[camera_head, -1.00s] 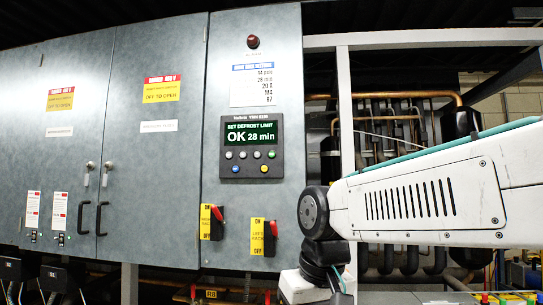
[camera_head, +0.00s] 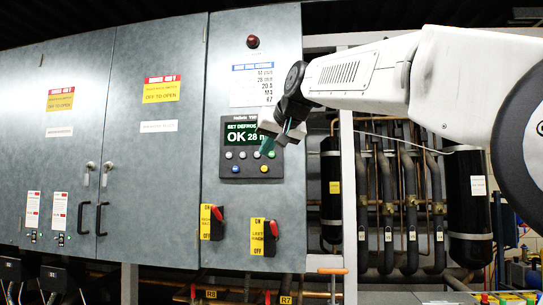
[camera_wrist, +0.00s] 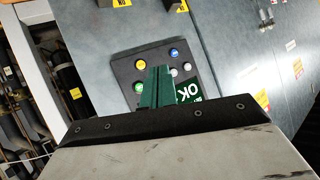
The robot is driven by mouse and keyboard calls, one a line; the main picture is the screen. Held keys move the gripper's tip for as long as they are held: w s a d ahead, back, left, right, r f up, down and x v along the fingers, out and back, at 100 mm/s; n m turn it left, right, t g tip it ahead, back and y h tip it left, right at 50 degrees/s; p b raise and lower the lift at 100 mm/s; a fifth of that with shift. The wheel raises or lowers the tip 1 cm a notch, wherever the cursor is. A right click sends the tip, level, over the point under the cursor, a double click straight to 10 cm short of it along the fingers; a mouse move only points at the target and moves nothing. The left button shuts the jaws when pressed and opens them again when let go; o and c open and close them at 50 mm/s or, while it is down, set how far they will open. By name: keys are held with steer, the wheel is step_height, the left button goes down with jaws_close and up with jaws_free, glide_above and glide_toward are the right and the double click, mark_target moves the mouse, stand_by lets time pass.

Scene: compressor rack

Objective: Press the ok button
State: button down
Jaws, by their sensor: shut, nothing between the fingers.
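The control panel (camera_head: 222,172) is a dark box on the grey cabinet door. Its green-lit display (camera_head: 236,134) reads "OK 28 min", its right end covered by my gripper. Below it are several small pale buttons, a blue button (camera_head: 235,169) and a yellow button (camera_head: 264,168). The wrist view shows the yellow button (camera_wrist: 141,64), the blue button (camera_wrist: 174,52) and a green button (camera_wrist: 138,88) left of the fingers. Button labels are unreadable, so I cannot tell which is ok. My gripper (camera_head: 266,148) is shut and empty, its teal fingers (camera_wrist: 158,75) before the right-hand buttons; contact is unclear.
Two red-handled switches (camera_head: 217,213) (camera_head: 272,229) stick out below the panel. A red lamp (camera_head: 253,42) sits above. Pipes and black cylinders (camera_head: 330,190) stand in the open rack to the right.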

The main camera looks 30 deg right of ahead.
mark_target(272, 155)
steer(key=shift+w+r, duration=0.1)
steer(key=shift+r, duration=0.15)
steer(key=w+d, duration=0.5)
steer(key=w, duration=0.2)
stand_by(0.5)
steer(key=shift+w+d, duration=0.15)
steer(key=shift+d, duration=0.05)
stand_by(1.8)
steer(key=shift+w+d, duration=0.15)
steer(key=shift+w, duration=0.1)
steer(key=shift+w+d, duration=0.2)
steer(key=shift+w, duration=0.1)
stand_by(0.7)
steer(key=shift+s+a, duration=0.45)
steer(key=shift+s, duration=0.2)
